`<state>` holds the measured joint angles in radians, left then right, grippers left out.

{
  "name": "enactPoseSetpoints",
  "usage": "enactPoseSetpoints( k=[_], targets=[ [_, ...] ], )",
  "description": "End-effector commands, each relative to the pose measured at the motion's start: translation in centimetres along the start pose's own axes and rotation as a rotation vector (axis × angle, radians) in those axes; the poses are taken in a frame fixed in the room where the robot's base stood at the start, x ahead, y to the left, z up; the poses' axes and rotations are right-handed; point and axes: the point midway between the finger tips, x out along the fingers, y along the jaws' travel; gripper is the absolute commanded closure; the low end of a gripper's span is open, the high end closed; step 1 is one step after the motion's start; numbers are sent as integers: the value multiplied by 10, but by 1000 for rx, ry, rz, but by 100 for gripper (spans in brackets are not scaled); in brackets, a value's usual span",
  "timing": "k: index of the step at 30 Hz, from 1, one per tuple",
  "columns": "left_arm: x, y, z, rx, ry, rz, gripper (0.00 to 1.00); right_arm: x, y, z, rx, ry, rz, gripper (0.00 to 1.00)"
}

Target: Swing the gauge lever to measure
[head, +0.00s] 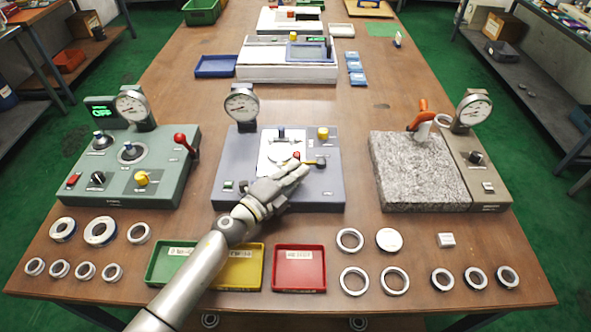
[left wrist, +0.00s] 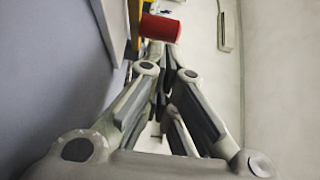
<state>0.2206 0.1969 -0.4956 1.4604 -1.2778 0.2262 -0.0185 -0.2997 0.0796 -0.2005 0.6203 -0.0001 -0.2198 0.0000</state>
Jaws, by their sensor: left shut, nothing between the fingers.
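The middle gauge station (head: 226,187) is a blue-grey box with a round dial (head: 241,105) and a white plate (head: 270,150). A red knob (head: 297,155) sits at the plate's right edge, beside a short brass-coloured lever with a dark end (head: 320,161). My left gripper (head: 302,170) is shut and empty, low over the station just in front of these. In the left wrist view a red cylinder (left wrist: 162,27) stands right at the shut fingertips (left wrist: 160,55); whether they touch I cannot tell. My right gripper is out of view.
A green station (head: 183,180) with a red-knobbed lever (head: 183,140) stands left. A granite block (head: 420,170) with another gauge stands right. Green, yellow and red trays (head: 299,287) and several rings (head: 350,240) lie in front. Bare wood separates the stations.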

Motion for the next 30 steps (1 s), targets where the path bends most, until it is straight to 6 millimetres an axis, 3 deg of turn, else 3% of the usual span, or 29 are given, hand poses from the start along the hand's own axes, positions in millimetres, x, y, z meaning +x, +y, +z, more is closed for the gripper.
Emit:
enactPoseSetpoints(
  k=[12,19,30],
  targets=[
    [2,0,3,0,0,0,100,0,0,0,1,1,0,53],
    [11,0,18,1,0,0,100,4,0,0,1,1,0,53],
    [11,0,19,-1,0,0,100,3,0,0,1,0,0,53]
  ],
)
